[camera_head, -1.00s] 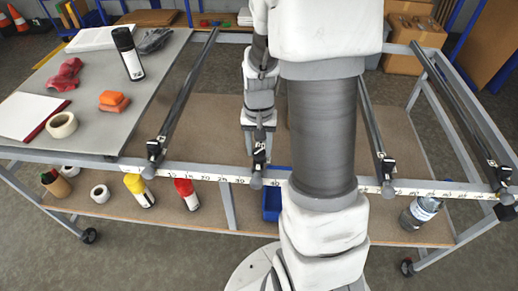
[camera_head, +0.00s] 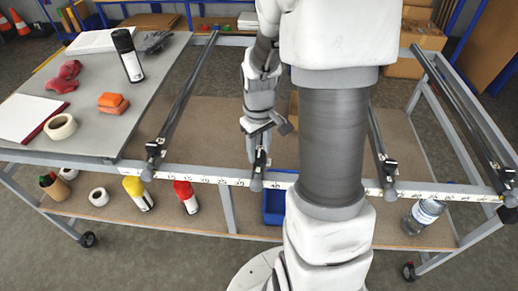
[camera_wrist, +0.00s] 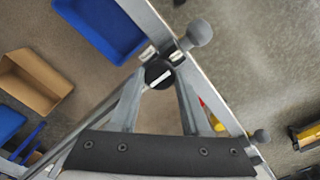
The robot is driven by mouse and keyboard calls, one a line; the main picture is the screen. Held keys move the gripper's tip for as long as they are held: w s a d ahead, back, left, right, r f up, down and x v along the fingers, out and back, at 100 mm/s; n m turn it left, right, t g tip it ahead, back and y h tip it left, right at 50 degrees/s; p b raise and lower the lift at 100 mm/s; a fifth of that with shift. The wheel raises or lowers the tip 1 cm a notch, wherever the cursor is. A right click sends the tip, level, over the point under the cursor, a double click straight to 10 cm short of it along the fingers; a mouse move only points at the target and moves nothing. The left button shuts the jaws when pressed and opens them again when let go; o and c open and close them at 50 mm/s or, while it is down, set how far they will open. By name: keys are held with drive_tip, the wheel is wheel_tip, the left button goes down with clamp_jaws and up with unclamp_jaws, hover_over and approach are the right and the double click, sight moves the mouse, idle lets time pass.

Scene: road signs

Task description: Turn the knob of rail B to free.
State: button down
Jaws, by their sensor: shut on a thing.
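Rail B appears to be the second rail from the left on the frame, with its grey ball end (camera_head: 256,185) at the front bar. My gripper (camera_head: 259,156) is at the front end of this rail, on its knob. In the wrist view the dark round knob (camera_wrist: 158,74), with a white mark across its face, sits between the two fingertips of my gripper (camera_wrist: 160,83). The jaws are shut on it. The grey ball end (camera_wrist: 200,33) is just beyond it. The lettering of the knob's positions is too small to read.
Similar rail ends stand at the left (camera_head: 153,152), right of my arm (camera_head: 389,170) and far right (camera_head: 506,178). A numbered strip (camera_head: 207,179) runs along the front bar. A blue bin (camera_head: 274,208) and spray cans (camera_head: 187,196) are on the shelf below.

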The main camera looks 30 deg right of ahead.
sight(259, 154)
idle(0.3)
drive_tip(key=shift+c, duration=1.8)
unclamp_jaws()
drive_tip(key=shift+r, duration=0.1)
wheel_tip(259, 154, up, 17)
drive_tip(key=p, duration=0.1)
drive_tip(key=shift+p, duration=0.3)
drive_tip(key=shift+r, duration=0.15)
